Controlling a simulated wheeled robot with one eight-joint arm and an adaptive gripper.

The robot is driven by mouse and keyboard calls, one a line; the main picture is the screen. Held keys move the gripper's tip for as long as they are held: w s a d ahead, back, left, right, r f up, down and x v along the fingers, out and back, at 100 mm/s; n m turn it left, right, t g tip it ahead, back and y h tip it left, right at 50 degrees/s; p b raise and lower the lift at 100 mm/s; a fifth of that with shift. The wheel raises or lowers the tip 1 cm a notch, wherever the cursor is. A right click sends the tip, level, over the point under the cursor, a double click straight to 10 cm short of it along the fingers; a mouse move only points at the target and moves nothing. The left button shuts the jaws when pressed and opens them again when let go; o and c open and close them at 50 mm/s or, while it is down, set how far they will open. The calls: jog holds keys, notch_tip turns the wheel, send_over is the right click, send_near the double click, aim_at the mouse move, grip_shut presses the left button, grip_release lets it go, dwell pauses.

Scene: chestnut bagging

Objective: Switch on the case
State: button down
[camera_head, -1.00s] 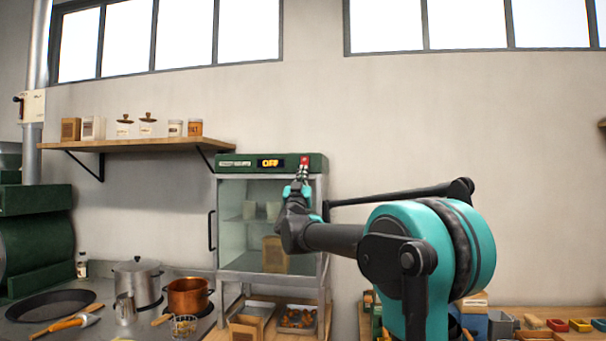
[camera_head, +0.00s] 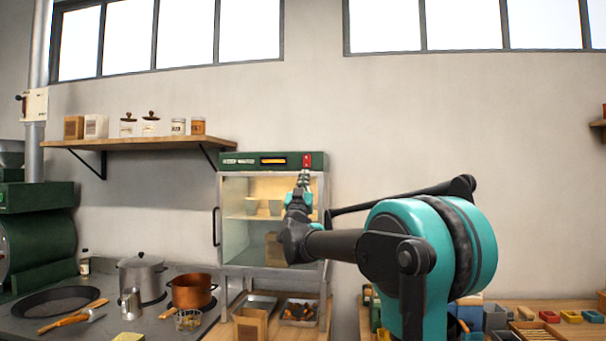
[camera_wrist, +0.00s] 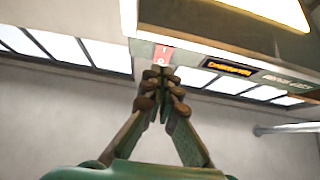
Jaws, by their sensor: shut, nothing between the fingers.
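The case (camera_head: 232,225) is a glass-fronted cabinet with a green top panel and a dark handle at its left side. Its inside glows warm yellow, with cups on a shelf. The amber display (camera_head: 273,161) is lit; its text is too small to read. The red switch (camera_head: 306,160) is at the right of the panel and also shows in the wrist view (camera_wrist: 163,54). My gripper (camera_head: 305,176) is shut and empty, its fingertips just below the switch. In the wrist view the fingertips point at the switch; I cannot tell if they touch it.
A wall shelf (camera_head: 130,144) with jars and packets is left of the case. Pots and a pan (camera_head: 55,301) stand on the counter at left. Trays and a paper bag (camera_head: 250,324) are below the case. Small coloured containers (camera_head: 548,316) lie at lower right.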

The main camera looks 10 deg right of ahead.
jog(key=w+f+v, duration=0.1)
jog(key=v, duration=0.7)
jog(key=shift+f, duration=0.1)
jog(key=s+a+f+n+g+y, duration=0.1)
jog(key=s+f+n+g+y, duration=0.2)
jog(key=f, duration=0.8)
jog(key=s+a+f+n+g+y, duration=0.1)
jog(key=s+f+g+y, duration=0.25)
jog(key=f, duration=0.65)
jog(key=s+f+n+g+y, duration=0.2)
jog(key=s+f+g+y, duration=0.15)
jog(key=f, duration=0.75)
jog(key=s+d+f+g, duration=0.2)
jog(key=s+f+g, duration=0.1)
jog(key=s+f, duration=0.5)
jog(key=s+d+f+m+g+h, duration=0.1)
jog(key=s+f+g, duration=0.3)
jog(key=s+f, duration=0.4)
jog(key=s+d+f+m+g+h, duration=0.1)
jog(key=s+d+f+g, duration=0.2)
jog(key=s+f, duration=0.5)
jog(key=shift+s+d, duration=0.15)
jog(key=shift+s, duration=0.75)
